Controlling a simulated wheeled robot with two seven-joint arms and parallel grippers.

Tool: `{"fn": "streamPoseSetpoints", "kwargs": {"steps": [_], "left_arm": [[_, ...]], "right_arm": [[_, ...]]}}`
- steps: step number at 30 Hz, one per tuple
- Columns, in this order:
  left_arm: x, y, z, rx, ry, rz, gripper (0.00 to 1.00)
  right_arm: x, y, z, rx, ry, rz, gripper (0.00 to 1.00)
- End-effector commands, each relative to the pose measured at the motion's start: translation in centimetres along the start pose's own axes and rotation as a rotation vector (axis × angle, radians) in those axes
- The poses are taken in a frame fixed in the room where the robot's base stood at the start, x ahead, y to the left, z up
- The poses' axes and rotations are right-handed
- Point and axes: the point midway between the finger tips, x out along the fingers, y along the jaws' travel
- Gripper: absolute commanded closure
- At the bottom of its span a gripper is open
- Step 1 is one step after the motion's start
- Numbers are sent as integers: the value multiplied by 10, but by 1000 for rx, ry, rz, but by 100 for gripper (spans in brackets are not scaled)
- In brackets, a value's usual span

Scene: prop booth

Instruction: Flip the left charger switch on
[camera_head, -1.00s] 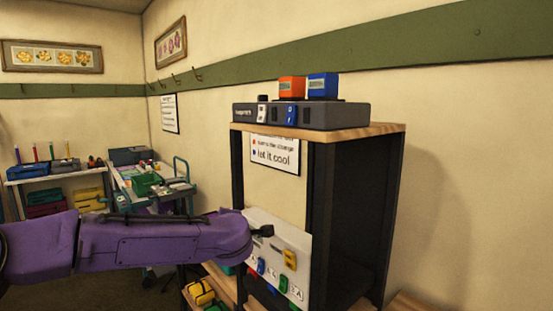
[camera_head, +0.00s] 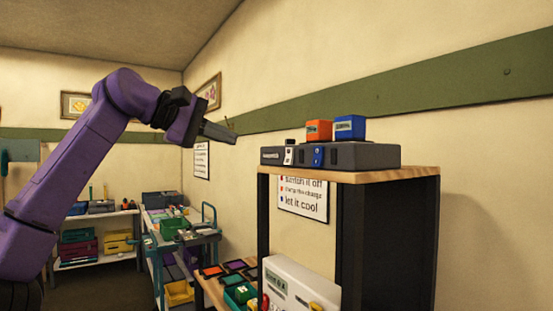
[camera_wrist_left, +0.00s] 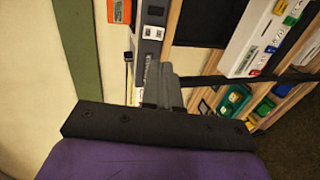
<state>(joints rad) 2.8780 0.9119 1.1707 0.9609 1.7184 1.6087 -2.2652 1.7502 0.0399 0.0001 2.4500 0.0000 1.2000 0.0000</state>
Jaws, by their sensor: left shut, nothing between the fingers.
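The dark grey charger (camera_head: 365,156) sits on the wooden top of a black-sided shelf unit. Its front has a black-and-white left switch (camera_head: 289,155) and a blue right switch (camera_head: 318,156). An orange battery (camera_head: 319,130) and a blue battery (camera_head: 350,127) stand on it. My left gripper (camera_head: 220,132) is shut and empty, raised in the air left of the charger and slightly above it, apart from it. In the left wrist view, the gripper fingers (camera_wrist_left: 170,88) point toward the charger (camera_wrist_left: 149,62), with the white switch (camera_wrist_left: 153,32) beyond them. My right gripper is not in view.
A "let it cool" sign (camera_head: 303,196) hangs below the shelf top (camera_head: 405,175). A white panel unit (camera_head: 293,285) stands lower down. A trolley (camera_head: 190,236) and a white shelf (camera_head: 100,262) stand at the back left. The air around the gripper is free.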

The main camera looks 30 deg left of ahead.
Motion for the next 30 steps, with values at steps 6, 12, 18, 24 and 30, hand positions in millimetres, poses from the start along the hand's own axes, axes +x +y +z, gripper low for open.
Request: {"fn": "streamPoseSetpoints", "kwargs": {"steps": [6,12,18,24,30], "left_arm": [[6,-1,-1,-2,4,-3,100],[42,-1,-2,-2,6,-6,100],[86,0,-2,-3,7,-6,100],[122,0,-2,-3,7,-4,100],[137,-1,-2,-3,7,-2,100]], "right_arm": [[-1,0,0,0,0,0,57],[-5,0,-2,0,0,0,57],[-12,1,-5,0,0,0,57],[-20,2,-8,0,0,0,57],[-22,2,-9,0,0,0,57]]}}
